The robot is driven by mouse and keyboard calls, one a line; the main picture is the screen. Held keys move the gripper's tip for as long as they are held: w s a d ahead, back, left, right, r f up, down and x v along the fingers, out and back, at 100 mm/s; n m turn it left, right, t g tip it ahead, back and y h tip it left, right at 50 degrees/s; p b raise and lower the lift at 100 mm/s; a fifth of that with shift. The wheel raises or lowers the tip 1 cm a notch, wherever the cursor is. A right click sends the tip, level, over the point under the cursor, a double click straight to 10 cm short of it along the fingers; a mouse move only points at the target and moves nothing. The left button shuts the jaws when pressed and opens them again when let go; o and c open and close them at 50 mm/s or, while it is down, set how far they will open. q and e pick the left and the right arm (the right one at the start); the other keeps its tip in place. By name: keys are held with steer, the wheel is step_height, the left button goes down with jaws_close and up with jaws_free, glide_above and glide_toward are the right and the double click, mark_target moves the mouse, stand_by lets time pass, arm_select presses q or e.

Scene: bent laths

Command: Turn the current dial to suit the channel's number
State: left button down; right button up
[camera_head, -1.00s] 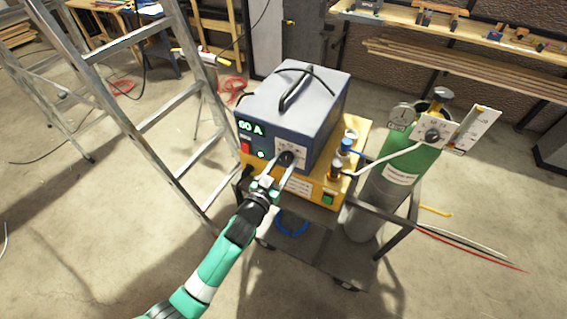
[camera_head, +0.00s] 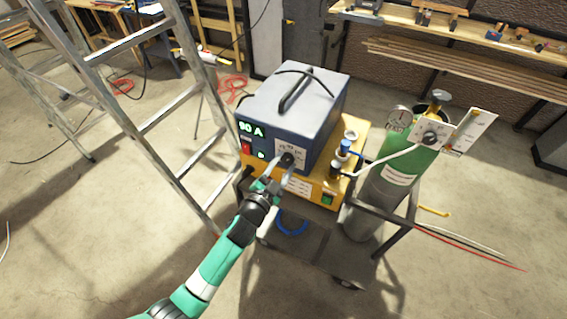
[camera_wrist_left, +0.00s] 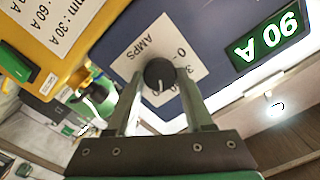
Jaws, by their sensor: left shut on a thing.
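The black current dial (camera_head: 288,158) sits on a white scale plate on the front of the blue power unit (camera_head: 262,105). In the left wrist view the dial (camera_wrist_left: 160,72) is between my left fingertips (camera_wrist_left: 160,88), and the plate around it reads "AMPS". My left gripper (camera_head: 282,169) is shut on the dial. The green display (camera_head: 251,130) reads 90 A; it shows upside down in the left wrist view (camera_wrist_left: 268,42). A printed list of amp values (camera_wrist_left: 62,20) is on the yellow base. I cannot read a channel number. My right gripper is out of view.
The unit stands on a dark cart beside a green gas cylinder (camera_head: 398,175) with a gauge and white plates. A hose runs to the yellow base. An aluminium ladder (camera_head: 150,115) stands close on the left. The floor in front is clear.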

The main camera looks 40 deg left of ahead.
arm_select(q)
steer(key=shift+m, duration=0.8)
steer(key=shift+c, duration=1.4)
jaws_free()
steer(key=shift+s, duration=0.1)
steer(key=shift+s+d, duration=0.15)
steer(key=shift+s, duration=0.2)
steer(key=v, duration=1)
steer(key=shift+s+p, duration=0.35)
steer(key=shift+d, duration=0.1)
